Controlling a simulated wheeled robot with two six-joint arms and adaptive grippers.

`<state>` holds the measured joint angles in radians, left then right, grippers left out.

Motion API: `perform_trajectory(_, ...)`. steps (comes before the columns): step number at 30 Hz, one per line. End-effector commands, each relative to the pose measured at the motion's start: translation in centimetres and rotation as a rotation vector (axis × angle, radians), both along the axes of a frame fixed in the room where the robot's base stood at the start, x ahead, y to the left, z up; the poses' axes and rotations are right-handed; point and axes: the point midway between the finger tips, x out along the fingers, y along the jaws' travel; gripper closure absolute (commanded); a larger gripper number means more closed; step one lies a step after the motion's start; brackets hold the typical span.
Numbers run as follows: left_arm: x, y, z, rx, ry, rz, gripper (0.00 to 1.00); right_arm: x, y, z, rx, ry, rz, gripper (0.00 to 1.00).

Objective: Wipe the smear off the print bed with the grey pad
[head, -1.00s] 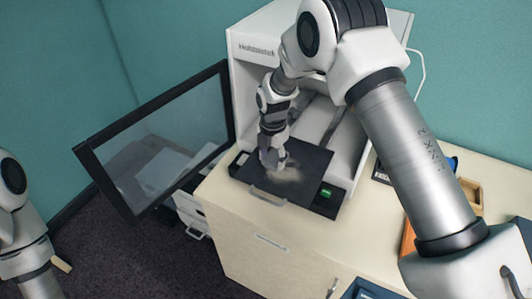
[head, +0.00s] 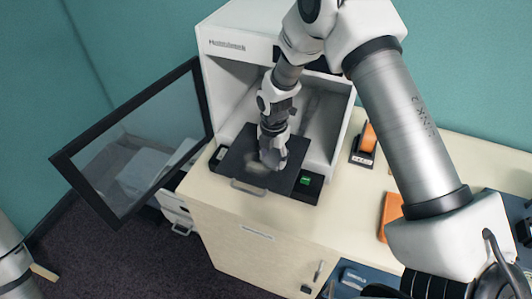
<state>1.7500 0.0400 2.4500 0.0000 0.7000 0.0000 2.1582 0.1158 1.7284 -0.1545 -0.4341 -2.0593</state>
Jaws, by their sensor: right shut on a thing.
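The dark print bed (head: 236,165) lies in the open front of the white printer (head: 226,75), with a metal handle at its front edge. My right gripper (head: 272,163) points down at the middle of the bed, its fingers shut and low over the surface. The grey pad between the fingers is too small and covered to make out clearly. A faint pale smear (head: 256,167) shows on the bed just left of the fingers; some of it may be hidden under the gripper. Only a piece of my left arm shows at the lower left edge; its gripper is out of view.
The printer's glass door (head: 140,150) stands open to the left. A green-lit switch (head: 305,181) sits right of the bed.

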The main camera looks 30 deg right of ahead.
Motion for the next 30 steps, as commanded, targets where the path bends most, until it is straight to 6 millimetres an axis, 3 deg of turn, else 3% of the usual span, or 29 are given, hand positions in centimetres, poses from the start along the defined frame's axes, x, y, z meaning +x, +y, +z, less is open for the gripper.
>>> perform_trajectory(11,0.0,0.0,1.3,0.0,0.0,0.0,0.8,-2.5,-2.1,0.2,0.002,0.002,-0.002,0.75)
perform_trajectory(21,0.0,0.0,1.3,0.0,0.0,0.0,0.8,-3.6,-0.7,-0.1,-0.001,0.001,0.0,0.75)
perform_trajectory(30,0.0,0.0,1.4,0.0,0.0,0.0,0.8,-1.7,0.9,0.0,-0.001,-0.002,0.0,0.75)
